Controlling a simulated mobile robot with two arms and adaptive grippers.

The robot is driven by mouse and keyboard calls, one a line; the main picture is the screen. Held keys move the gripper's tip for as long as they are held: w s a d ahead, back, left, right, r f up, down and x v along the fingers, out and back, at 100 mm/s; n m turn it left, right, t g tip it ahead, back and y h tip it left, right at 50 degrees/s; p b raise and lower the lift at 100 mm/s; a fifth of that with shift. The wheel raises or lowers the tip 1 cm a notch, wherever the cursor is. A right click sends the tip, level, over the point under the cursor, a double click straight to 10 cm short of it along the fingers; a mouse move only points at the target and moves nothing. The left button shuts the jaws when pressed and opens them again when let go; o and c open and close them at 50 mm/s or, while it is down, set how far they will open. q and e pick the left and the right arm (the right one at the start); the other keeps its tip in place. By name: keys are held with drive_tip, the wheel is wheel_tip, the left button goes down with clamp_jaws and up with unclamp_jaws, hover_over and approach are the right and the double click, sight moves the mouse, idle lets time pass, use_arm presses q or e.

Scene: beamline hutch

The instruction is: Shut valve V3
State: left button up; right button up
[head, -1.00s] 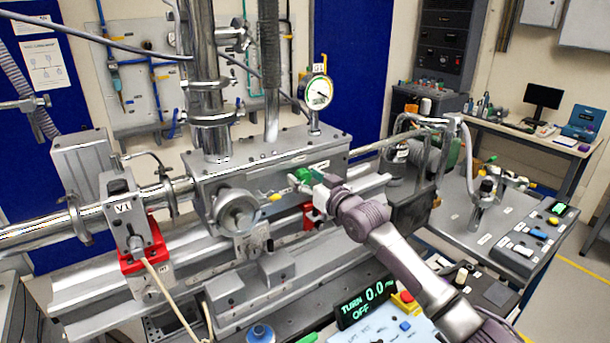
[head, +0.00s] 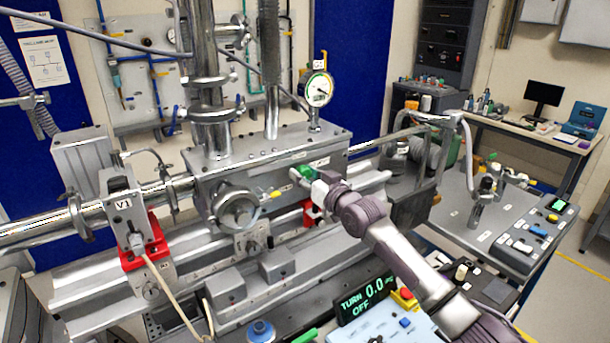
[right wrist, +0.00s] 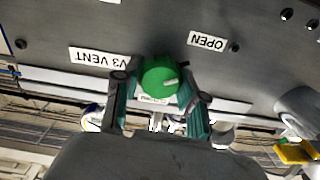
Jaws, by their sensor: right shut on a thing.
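Valve V3 is a round green knob (right wrist: 160,78) with a pale mark line on its face. It sits on the front of the grey chamber, between a "V3 VENT" label (right wrist: 98,58) and an "OPEN" label (right wrist: 207,41) in the right wrist view. My right gripper (right wrist: 158,92) is shut on the knob, one finger on each side. In the head view the right gripper (head: 306,178) reaches the chamber's front face, and the knob is mostly hidden by the fingers. My left gripper is not in view.
A pressure gauge (head: 318,90) stands on the chamber (head: 260,150). A display (head: 366,300) reads "TURN 0.0 OFF" below my right arm.

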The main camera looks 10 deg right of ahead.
drive_tip(key=m, duration=0.5)
drive_tip(key=shift+m+p, duration=0.35)
drive_tip(key=shift+m, duration=0.05)
drive_tip(key=m+p, duration=0.1)
drive_tip(key=m, duration=0.4)
drive_tip(key=m+p, duration=0.3)
drive_tip(key=m, duration=0.3)
drive_tip(key=shift+m, duration=0.4)
drive_tip(key=m+p, duration=0.1)
drive_tip(key=m, duration=0.2)
drive_tip(key=shift+p, duration=0.3)
drive_tip(key=shift+f+m+p, duration=0.2)
drive_tip(key=shift+m+p, duration=0.45)
drive_tip(key=shift+m, duration=0.85)
drive_tip(key=o, duration=1.1)
drive_tip(key=shift+d, duration=0.1)
